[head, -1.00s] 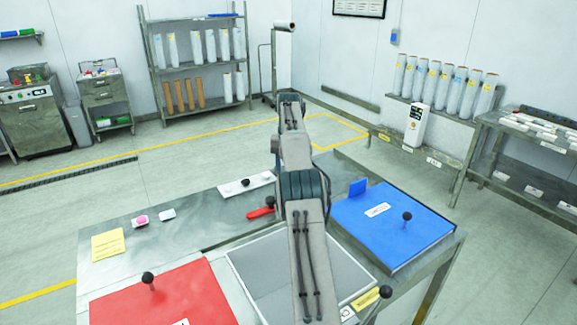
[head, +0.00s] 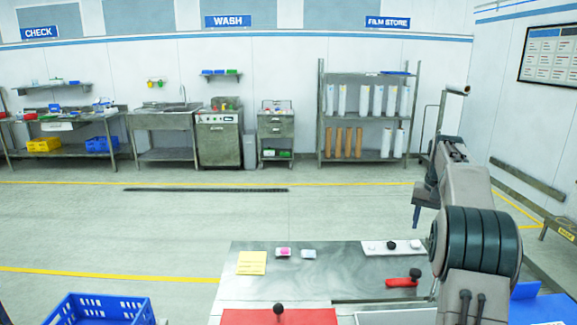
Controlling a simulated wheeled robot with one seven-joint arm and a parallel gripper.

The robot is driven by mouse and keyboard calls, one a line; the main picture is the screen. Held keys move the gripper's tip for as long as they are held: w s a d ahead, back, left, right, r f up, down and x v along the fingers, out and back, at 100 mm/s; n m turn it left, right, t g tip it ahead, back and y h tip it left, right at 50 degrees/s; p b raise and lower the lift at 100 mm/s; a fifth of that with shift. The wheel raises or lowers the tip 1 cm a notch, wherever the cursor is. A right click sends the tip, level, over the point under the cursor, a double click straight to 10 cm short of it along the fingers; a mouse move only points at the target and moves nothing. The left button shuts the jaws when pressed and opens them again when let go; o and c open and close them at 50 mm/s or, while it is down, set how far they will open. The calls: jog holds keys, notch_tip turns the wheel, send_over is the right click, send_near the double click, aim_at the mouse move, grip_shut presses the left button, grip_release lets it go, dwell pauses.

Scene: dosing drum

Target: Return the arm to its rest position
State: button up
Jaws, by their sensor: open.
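My grey arm rises at the right of the head view, over the right part of the steel bench (head: 340,262). Its thick dark ribbed joint is close to the camera. The far end bends down, and my gripper (head: 424,216) hangs there beyond the bench's far edge, small and partly hidden by the arm. It is open, and I see nothing held in it.
On the bench are a red panel (head: 290,317) with a black knob, a yellow note (head: 252,263), a red-handled tool (head: 402,282) and a white strip (head: 378,248). A blue panel (head: 540,308) lies right. A blue crate (head: 103,309) is front left. Open floor lies beyond.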

jog(key=s+a+r+n+t, duration=0.1)
jog(key=s+a+r+n, duration=0.3)
jog(key=s+a, duration=1.05)
jog(key=s+a+f, duration=0.2)
jog(key=s, duration=0.5)
jog(key=s+a+f+n+t, duration=0.1)
jog(key=s+a+f, duration=0.2)
jog(key=s, duration=0.4)
jog(key=s+a+f, duration=0.3)
jog(key=s, duration=0.4)
jog(key=shift+f+t, duration=0.25)
jog(key=shift+t, duration=0.15)
